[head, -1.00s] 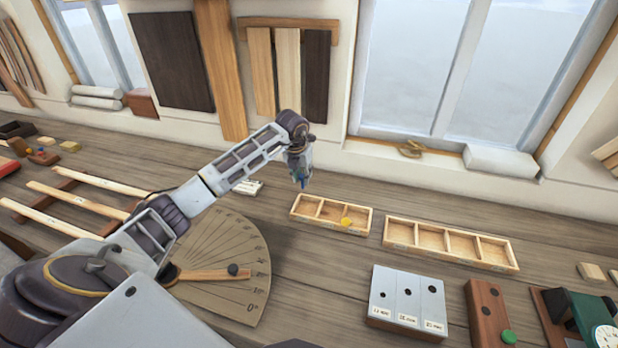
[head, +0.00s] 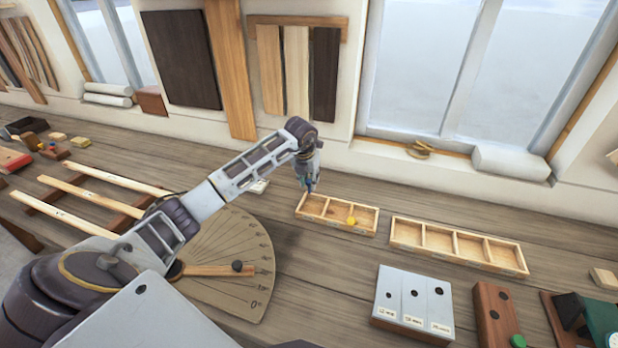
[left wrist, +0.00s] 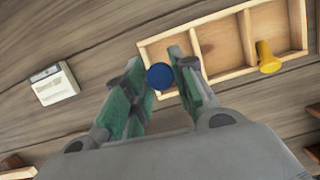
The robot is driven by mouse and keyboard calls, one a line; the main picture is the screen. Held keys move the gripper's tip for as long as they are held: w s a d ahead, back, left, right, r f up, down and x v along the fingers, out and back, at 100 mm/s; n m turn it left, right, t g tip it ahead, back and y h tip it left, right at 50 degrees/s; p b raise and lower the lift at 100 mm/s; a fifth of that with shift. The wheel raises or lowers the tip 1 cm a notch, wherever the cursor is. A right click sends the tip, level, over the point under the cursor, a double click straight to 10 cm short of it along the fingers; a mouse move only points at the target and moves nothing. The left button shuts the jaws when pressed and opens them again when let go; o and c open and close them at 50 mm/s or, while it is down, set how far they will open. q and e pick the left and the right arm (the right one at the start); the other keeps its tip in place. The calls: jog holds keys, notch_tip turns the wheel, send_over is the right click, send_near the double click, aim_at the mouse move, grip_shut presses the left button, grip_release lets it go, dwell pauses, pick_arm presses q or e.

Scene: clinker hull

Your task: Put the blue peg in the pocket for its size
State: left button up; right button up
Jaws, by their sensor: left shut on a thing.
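My left gripper (head: 310,183) is shut on the blue peg, whose round end (left wrist: 160,76) shows between the green-padded fingers in the left wrist view. The gripper points down at the left end of the small three-pocket wooden tray (head: 337,226). In the left wrist view the peg overlaps the near wall of the tray's left pocket (left wrist: 164,51); I cannot tell its height above it. The left and middle pockets look empty. My right gripper is not in view.
A longer wooden tray (head: 458,262) with several empty pockets lies to the right. A grey block with holes (head: 413,298) and a brown block (head: 494,312) stand in front of it. A protractor board (head: 232,265) lies left. A small white box (left wrist: 54,84) lies nearby.

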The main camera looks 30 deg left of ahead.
pick_arm(q)
jog(key=shift+f+b, duration=0.55)
jog(key=shift+f, duration=0.9)
jog(key=o, duration=0.8)
jog(key=shift+c, duration=0.2)
jog(key=v, duration=1.2)
